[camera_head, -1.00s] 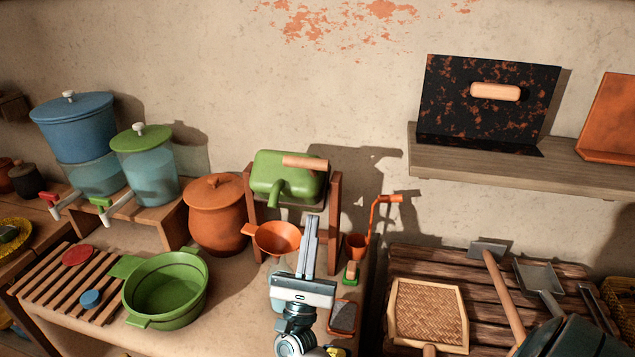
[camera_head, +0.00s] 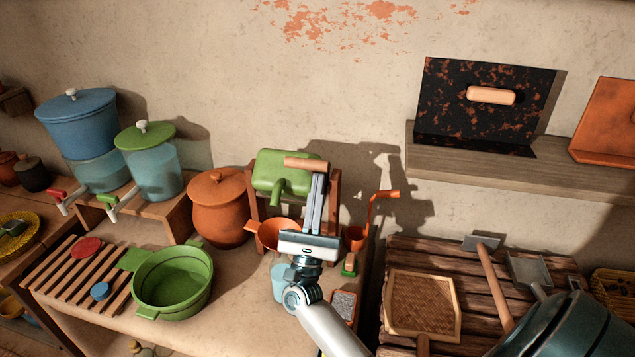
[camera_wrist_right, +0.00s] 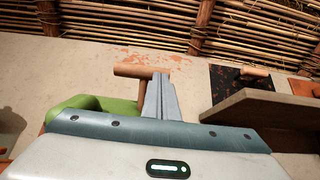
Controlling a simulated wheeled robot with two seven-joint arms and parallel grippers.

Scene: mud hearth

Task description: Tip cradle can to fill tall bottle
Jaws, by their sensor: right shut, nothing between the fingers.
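The green cradle can (camera_head: 272,172) hangs in a wooden stand (camera_head: 335,190), its spout pointing down and forward. Its wooden handle (camera_head: 302,163) sticks out to the right and also shows in the right wrist view (camera_wrist_right: 130,71). An orange funnel-like bowl (camera_head: 270,232) is below the spout, partly hidden by my gripper. My right gripper (camera_head: 318,178) is shut and empty, its fingers upright at the handle's right end; I cannot tell whether they touch it. A pale blue vessel (camera_head: 281,285) stands partly behind my right wrist; I cannot tell if it is the tall bottle. My left gripper is not in view.
A brown clay pot (camera_head: 218,205) stands left of the stand, and a green two-handled pot (camera_head: 172,285) is in front of it. An orange ladle (camera_head: 372,215) is to the right. A wooden shelf (camera_head: 480,158) juts from the wall at right.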

